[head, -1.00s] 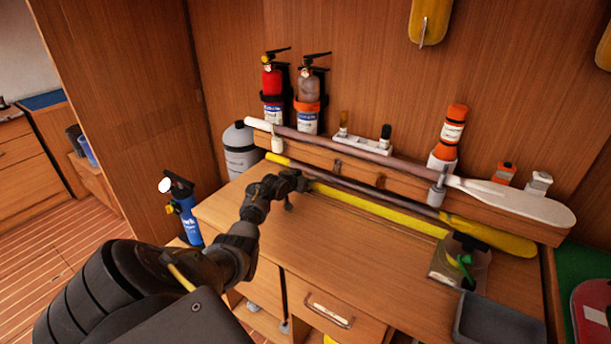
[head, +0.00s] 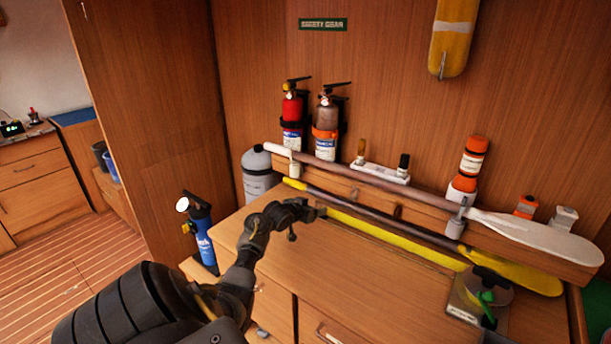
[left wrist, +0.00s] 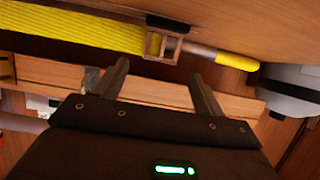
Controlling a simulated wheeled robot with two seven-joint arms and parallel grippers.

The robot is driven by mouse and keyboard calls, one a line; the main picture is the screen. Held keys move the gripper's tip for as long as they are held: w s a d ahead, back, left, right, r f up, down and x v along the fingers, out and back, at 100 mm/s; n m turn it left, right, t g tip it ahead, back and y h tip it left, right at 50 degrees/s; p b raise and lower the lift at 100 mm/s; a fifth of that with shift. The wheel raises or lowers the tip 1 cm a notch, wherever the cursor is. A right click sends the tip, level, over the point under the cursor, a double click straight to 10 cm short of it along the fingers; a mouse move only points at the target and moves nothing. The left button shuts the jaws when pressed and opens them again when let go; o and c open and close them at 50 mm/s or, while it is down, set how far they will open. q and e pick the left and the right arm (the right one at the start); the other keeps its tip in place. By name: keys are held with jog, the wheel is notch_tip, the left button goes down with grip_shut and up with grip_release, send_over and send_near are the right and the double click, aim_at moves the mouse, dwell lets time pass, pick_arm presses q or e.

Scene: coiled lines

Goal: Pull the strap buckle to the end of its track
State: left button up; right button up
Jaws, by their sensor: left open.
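A yellow strap (head: 395,238) runs along the back of the wooden counter, below the paddles. In the left wrist view the ribbed yellow strap (left wrist: 70,27) ends at a small brown frame-like buckle (left wrist: 166,43). In the head view the buckle (head: 320,209) is small and close to my gripper, at the strap's left end. My left gripper (head: 306,210) is just left of it. In the wrist view my left gripper (left wrist: 158,70) has its two fingers spread, with the buckle just beyond the tips and nothing between them. I cannot tell whether they touch. My right gripper is out of view.
A yellow-bladed paddle (head: 520,275) and a white-bladed paddle (head: 540,237) lie along the wall rail. Fire extinguishers (head: 325,135) stand behind. A clear box with a green item (head: 480,300) sits at the counter's right. The middle counter top (head: 360,275) is clear.

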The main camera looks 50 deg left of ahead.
pick_arm(q)
jog(key=shift+v, duration=2.05)
